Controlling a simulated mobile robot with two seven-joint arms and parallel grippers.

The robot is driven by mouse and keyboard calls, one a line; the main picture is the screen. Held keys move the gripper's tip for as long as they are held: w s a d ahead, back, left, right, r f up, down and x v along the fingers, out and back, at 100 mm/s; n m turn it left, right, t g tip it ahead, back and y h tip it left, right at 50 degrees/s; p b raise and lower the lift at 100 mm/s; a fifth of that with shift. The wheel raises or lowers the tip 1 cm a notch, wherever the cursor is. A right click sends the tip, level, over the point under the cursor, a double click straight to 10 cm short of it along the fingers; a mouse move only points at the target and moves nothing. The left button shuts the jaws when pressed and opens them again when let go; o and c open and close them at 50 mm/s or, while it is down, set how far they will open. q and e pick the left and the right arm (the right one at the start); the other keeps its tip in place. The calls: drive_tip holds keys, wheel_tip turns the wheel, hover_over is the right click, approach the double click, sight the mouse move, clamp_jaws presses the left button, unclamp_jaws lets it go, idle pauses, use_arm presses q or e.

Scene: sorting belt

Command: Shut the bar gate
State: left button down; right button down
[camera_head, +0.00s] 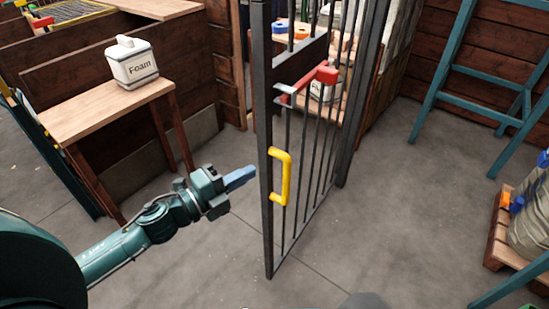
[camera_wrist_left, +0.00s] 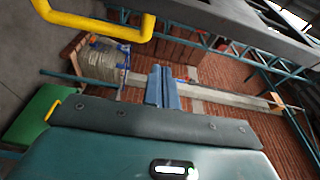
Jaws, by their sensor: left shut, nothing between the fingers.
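The bar gate (camera_head: 268,215) stands open in the head view, a dark metal frame with upright bars, its free edge toward me. A yellow handle (camera_head: 287,178) is fixed near that edge, and a red latch lever (camera_head: 325,75) sits higher up. My left gripper (camera_head: 241,178) has blue fingers, shut and empty, just left of the gate's edge post and apart from the handle in the picture. In the left wrist view the blue fingers (camera_wrist_left: 162,88) are together, and the yellow handle (camera_wrist_left: 100,28) crosses the top left. My right gripper is in neither view.
A wooden table (camera_head: 108,108) with a white Foam canister (camera_head: 133,65) stands at the left. A teal frame (camera_head: 480,70) and a pallet (camera_head: 497,245) with a sack are at the right. The grey floor around the gate is clear.

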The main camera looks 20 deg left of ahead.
sight(265, 148)
use_arm(q)
drive_tip(key=p+x, duration=0.2)
drive_tip(key=x, duration=0.7)
drive_tip(key=shift+w+d+r, duration=0.1)
drive_tip(key=shift+w+r, duration=0.1)
drive_tip(key=shift+w+a+f, duration=0.1)
drive_tip(key=shift+w+a, duration=0.2)
drive_tip(key=shift+a, duration=0.3)
drive_tip(key=shift+w+a+f, duration=0.1)
drive_tip(key=shift+w+a, duration=0.2)
drive_tip(key=shift+a, duration=0.35)
drive_tip(key=shift+w+a, duration=0.15)
drive_tip(key=shift+a, duration=0.35)
